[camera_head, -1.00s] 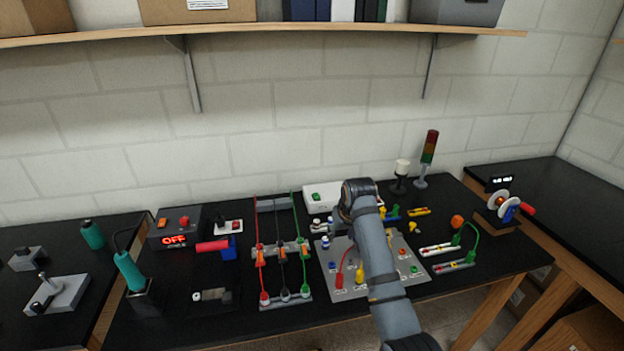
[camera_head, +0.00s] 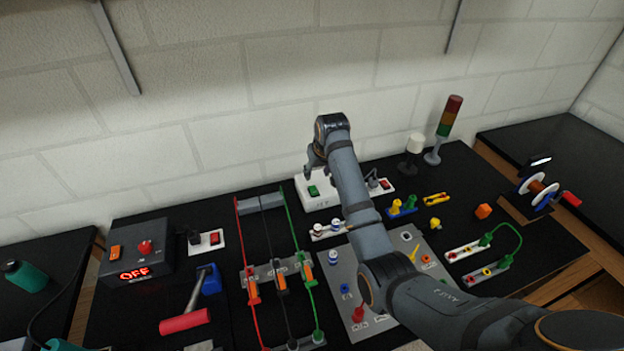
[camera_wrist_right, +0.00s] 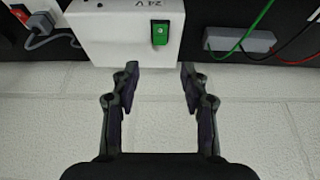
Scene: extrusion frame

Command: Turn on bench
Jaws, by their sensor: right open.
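A white box (camera_head: 316,203) marked "24 V" stands at the back of the black bench, against the wall. It has a green rocker switch (camera_head: 313,190) on its top. In the right wrist view the white box (camera_wrist_right: 110,38) and green switch (camera_wrist_right: 160,33) are at the top, upside down. My right gripper (camera_wrist_right: 160,74) is open and empty, its fingertips apart and pointing toward the switch, with no visible contact. In the head view my right gripper (camera_head: 314,169) hangs just above and behind the switch. My left gripper is not in view.
A dark supply box (camera_head: 136,250) with a red button shows OFF at the left. Red, black and green leads (camera_head: 280,250) run left of the white box. A power strip with a red switch (camera_head: 384,184), a lamp (camera_head: 412,155) and a signal tower (camera_head: 446,130) stand to the right.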

